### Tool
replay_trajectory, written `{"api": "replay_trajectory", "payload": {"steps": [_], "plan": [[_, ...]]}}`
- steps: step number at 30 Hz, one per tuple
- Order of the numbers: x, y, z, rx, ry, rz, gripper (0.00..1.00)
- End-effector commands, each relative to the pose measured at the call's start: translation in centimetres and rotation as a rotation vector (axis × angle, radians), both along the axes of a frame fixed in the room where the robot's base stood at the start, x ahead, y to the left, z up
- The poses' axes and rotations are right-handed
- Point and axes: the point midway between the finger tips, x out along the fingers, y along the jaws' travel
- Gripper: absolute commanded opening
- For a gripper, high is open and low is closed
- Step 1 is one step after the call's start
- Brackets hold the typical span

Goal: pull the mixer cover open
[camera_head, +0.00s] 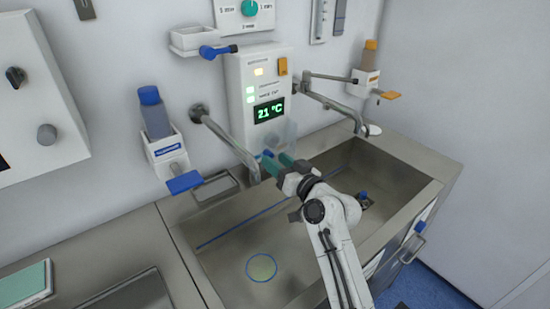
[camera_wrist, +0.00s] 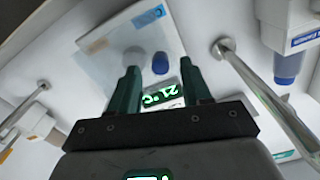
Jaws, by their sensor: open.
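The mixer (camera_head: 257,95) is a white wall box with a green 21 °C display. A clear cover (camera_head: 283,133) sits at its lower part, partly hidden behind my gripper (camera_head: 277,161). My gripper has teal fingers, reaches toward the box from the front right, and is open. In the wrist view, the gripper (camera_wrist: 160,68) has its fingers spread, with the display (camera_wrist: 162,95) showing between them. A see-through panel, seemingly the cover (camera_wrist: 105,50), lies beyond the fingertips. A blue knob (camera_wrist: 160,63) shows between the tips. I cannot tell whether the fingers touch the cover.
Metal spouts (camera_head: 228,140) and (camera_head: 335,105) flank the mixer. Soap dispensers (camera_head: 160,125) and (camera_head: 368,70) hang left and right on the wall. A steel sink (camera_head: 225,265) lies below, with a blue-ringed disc (camera_head: 262,267). A small tray (camera_head: 198,38) is above left.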

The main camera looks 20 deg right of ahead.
Motion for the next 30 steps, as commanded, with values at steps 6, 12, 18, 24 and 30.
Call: {"api": "replay_trajectory", "payload": {"steps": [6,12,18,24,30], "plan": [[1.33,0.5,0.02,-0.001,0.0,0.001,0.48],[1.42,0.52,-0.02,-0.001,-0.001,0.001,0.48],[1.39,0.5,-0.02,-0.001,0.0,0.0,0.37],[1.39,0.49,-0.02,-0.001,0.0,0.0,0.18],[1.38,0.48,-0.02,-0.001,0.0,0.0,0.0]]}}
